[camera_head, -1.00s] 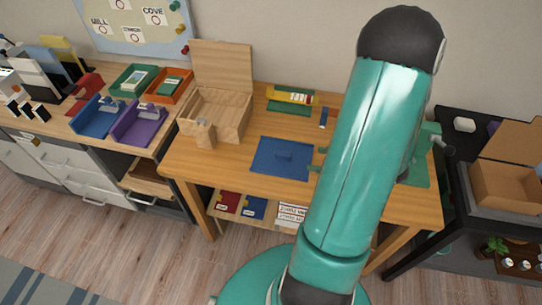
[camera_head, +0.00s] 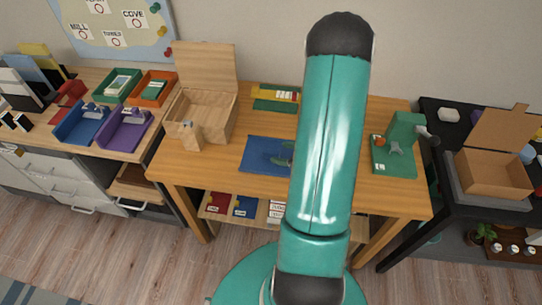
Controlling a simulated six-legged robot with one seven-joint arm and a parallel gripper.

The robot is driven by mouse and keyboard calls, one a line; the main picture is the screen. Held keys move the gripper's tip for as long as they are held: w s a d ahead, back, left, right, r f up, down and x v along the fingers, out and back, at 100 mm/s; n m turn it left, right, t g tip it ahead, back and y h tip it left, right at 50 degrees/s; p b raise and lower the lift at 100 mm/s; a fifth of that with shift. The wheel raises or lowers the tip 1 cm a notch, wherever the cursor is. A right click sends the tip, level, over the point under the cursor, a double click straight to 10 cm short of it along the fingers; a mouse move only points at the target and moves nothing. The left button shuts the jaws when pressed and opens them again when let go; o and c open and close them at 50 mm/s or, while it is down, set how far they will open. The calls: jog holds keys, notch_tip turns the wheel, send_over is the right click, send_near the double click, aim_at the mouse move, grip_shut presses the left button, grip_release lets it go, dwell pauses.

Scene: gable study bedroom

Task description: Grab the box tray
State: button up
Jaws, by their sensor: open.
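A flat blue tray (camera_head: 256,152) with a small raised handle lies on the wooden table, and I take it for the box tray. My gripper (camera_head: 286,153) is open at the tray's right part, its teal fingertips by the handle. My arm hides the rest of the gripper and the tray's right edge. I cannot tell whether the fingers touch the handle. A wooden box (camera_head: 222,118) with its lid raised stands to the left of the tray.
A green stand with a clamp (camera_head: 402,135) is at the table's right. A yellow and green item (camera_head: 275,96) lies behind the tray. Blue (camera_head: 78,128) and purple (camera_head: 118,135) trays sit on the left desk. A cardboard box (camera_head: 490,172) stands on the dark right table.

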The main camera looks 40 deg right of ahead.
aim_at(271, 154)
jog(key=shift+x, duration=1.45)
jog(key=shift+r, duration=0.1)
grip_shut()
jog(key=shift+w+r, duration=0.1)
